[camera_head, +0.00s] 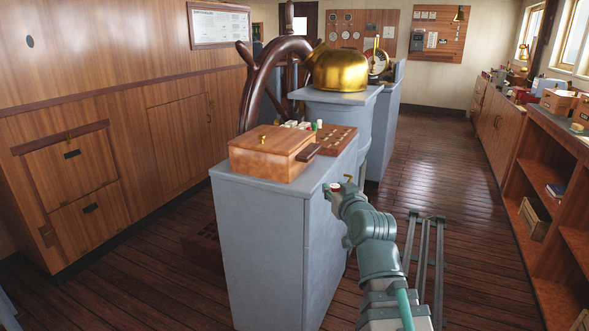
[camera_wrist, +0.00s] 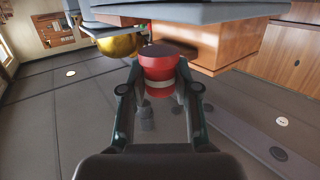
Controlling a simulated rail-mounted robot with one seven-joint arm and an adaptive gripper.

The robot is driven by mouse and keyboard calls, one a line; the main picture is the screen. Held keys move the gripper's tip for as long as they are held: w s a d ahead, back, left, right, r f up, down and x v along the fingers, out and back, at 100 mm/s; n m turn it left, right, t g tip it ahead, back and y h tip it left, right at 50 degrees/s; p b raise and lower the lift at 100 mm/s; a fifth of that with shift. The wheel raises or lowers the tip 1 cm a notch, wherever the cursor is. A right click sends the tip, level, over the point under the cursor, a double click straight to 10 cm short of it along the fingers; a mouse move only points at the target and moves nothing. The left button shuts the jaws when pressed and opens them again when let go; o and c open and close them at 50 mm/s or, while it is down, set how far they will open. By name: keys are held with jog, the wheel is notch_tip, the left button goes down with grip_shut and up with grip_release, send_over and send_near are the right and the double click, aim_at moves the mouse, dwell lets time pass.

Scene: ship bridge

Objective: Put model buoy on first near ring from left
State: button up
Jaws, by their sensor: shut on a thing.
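The model buoy (camera_wrist: 159,66) is red with a dark top and a pale band, seen between the fingers in the wrist view. My gripper (camera_wrist: 160,84) is shut on it. In the head view, my gripper (camera_head: 345,188) is beside the right side of the grey console, near its top edge, and a small red part of the buoy (camera_head: 335,187) shows there. A wooden board (camera_head: 338,139) with small dark marks lies on the console behind the box. I cannot make out separate rings on it.
A wooden box (camera_head: 272,152) with a dark tab on its right stands on the front of the grey console (camera_head: 268,240). Small white and green pieces (camera_head: 313,125) stand behind it. A brass dome (camera_head: 338,68) and a ship's wheel (camera_head: 262,80) are farther back.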

jog(key=w+r+p, duration=0.1)
jog(key=p, duration=0.1)
jog(key=shift+a+p, duration=0.1)
jog(key=shift+p, duration=0.25)
jog(key=p+x, duration=0.3)
jog(key=p, duration=1.1)
send_near(317, 174)
jog(key=w+r, duration=0.2)
jog(key=w, duration=0.3)
jog(key=shift+w+a+r+p, duration=0.15)
jog(key=shift+w+a, duration=0.1)
jog(key=shift+w, duration=0.2)
jog(key=shift+w+a+r+p, duration=0.15)
jog(key=shift+w+a, duration=0.1)
jog(key=shift+w, duration=0.2)
jog(key=p+x, duration=0.1)
jog(key=x, duration=0.2)
jog(key=shift+w+f, duration=0.2)
jog(key=shift+f+b, duration=0.25)
jog(key=shift+b, duration=0.1)
